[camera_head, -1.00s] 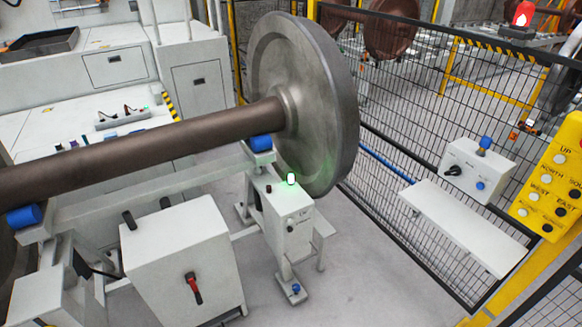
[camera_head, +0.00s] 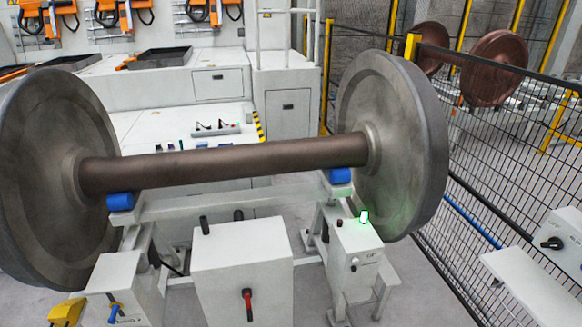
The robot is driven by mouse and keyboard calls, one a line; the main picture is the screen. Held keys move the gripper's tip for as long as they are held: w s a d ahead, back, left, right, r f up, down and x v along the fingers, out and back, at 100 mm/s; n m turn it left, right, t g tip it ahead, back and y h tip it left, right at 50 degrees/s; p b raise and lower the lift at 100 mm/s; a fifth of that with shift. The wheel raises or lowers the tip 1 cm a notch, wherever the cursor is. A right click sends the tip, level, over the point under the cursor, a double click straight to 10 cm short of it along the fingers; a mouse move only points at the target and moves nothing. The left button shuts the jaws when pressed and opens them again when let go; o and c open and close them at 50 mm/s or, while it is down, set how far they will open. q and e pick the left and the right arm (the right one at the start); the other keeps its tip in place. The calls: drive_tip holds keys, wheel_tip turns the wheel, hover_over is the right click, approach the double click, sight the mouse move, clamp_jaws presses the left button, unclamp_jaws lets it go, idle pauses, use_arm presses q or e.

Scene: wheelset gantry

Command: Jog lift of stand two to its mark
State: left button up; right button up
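A large steel wheelset rests on a white stand, with its brown axle (camera_head: 230,162) lying on a blue roller at each end. Its left wheel (camera_head: 50,175) and right wheel (camera_head: 395,145) stand upright. The right blue roller (camera_head: 339,176) is above a white control box (camera_head: 355,250) with a lit green lamp (camera_head: 364,216). The left blue roller (camera_head: 122,201) is above another white box (camera_head: 120,285) with a blue-handled switch (camera_head: 114,312). I cannot read which is stand two, and no lift mark is clear. Neither gripper is in view.
A white cabinet (camera_head: 242,265) with a red-and-black handle (camera_head: 247,304) stands below the axle. A black mesh fence (camera_head: 500,170) runs along the right. A white shelf (camera_head: 535,285) and a grey switch box (camera_head: 562,240) are at lower right. A yellow object (camera_head: 66,313) is at lower left.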

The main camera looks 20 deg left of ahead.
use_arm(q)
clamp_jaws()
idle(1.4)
